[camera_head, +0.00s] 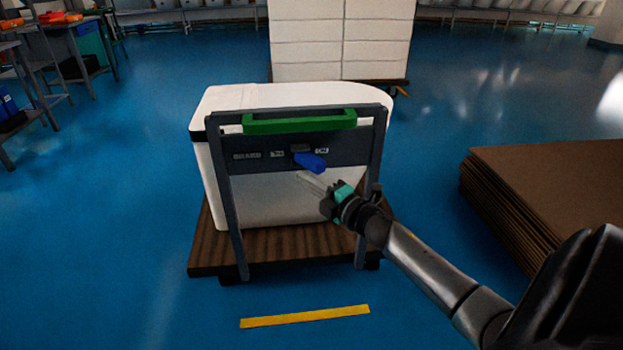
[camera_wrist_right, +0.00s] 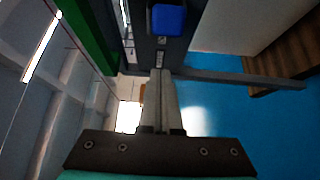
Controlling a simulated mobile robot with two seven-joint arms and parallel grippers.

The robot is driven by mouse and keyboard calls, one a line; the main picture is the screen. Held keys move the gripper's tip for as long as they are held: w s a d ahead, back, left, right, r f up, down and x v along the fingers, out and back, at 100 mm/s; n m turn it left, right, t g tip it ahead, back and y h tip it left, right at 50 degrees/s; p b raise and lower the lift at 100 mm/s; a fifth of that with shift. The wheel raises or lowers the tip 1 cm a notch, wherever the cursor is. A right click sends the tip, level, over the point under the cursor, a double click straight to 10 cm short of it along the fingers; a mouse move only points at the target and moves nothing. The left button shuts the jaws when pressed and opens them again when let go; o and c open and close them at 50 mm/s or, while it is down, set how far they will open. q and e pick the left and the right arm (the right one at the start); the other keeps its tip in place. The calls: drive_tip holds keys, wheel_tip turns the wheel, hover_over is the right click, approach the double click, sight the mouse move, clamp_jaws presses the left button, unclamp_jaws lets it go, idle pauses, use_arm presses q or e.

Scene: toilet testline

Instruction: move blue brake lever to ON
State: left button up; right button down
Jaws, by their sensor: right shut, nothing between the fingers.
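The blue brake lever (camera_head: 310,162) sits on the dark panel (camera_head: 258,168) of the cart's frame, under the green handle bar (camera_head: 300,122). Its blue end points out and slightly right, near the right-hand of the small labels, which are too small to read surely. My right gripper (camera_head: 303,176) is shut and empty, just below and slightly left of the lever. In the wrist view the lever (camera_wrist_right: 169,18) shows beyond the closed fingertips (camera_wrist_right: 160,76), with a visible gap. My left gripper is not in view.
The cart carries a white toilet-like unit (camera_head: 215,110) on a brown wooden base (camera_head: 210,250). A stack of brown boards (camera_head: 550,185) stands at right. White boxes (camera_head: 340,40) stand behind. A yellow strip (camera_head: 305,316) marks the blue floor in front, which is clear.

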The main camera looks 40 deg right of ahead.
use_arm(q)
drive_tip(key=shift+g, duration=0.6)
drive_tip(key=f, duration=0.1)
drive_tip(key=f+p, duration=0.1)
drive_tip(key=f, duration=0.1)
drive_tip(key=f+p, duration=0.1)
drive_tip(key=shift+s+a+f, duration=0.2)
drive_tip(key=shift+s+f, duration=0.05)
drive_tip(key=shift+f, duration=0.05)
use_arm(e)
drive_tip(key=s+d, duration=0.4)
drive_tip(key=s, duration=0.5)
drive_tip(key=shift+a, duration=0.15)
